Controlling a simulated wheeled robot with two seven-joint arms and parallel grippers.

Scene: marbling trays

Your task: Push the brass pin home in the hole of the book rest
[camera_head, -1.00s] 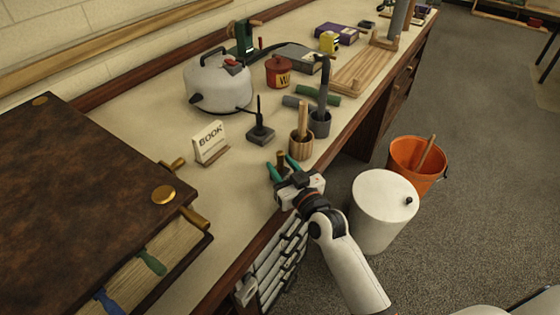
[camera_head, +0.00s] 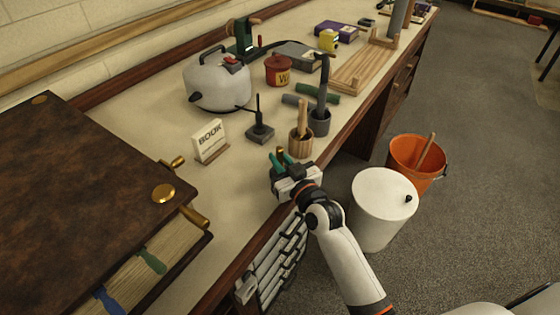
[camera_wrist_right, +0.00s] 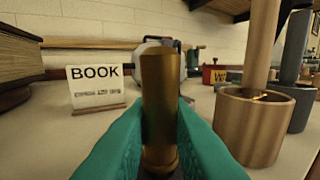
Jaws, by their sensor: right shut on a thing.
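My right gripper (camera_head: 281,160) is shut on the brass pin (camera_head: 280,151) near the bench's front edge. In the right wrist view the pin (camera_wrist_right: 160,100) stands upright between the teal fingers of the gripper (camera_wrist_right: 160,145). Its lower end is partly hidden by the fingers. I cannot surely tell which thing is the book rest, and no hole for the pin shows. A big brown book (camera_head: 80,190) lies at the left, with brass pieces (camera_head: 196,218) at its right side. My left gripper is not in view.
A wooden cup (camera_head: 300,147) and a grey cup (camera_head: 319,124), each holding a rod, stand close beyond the right gripper. A BOOK sign (camera_head: 209,139), a black stand (camera_head: 260,133) and a grey kettle (camera_head: 218,85) are on the bench. Bench top between book and gripper is clear.

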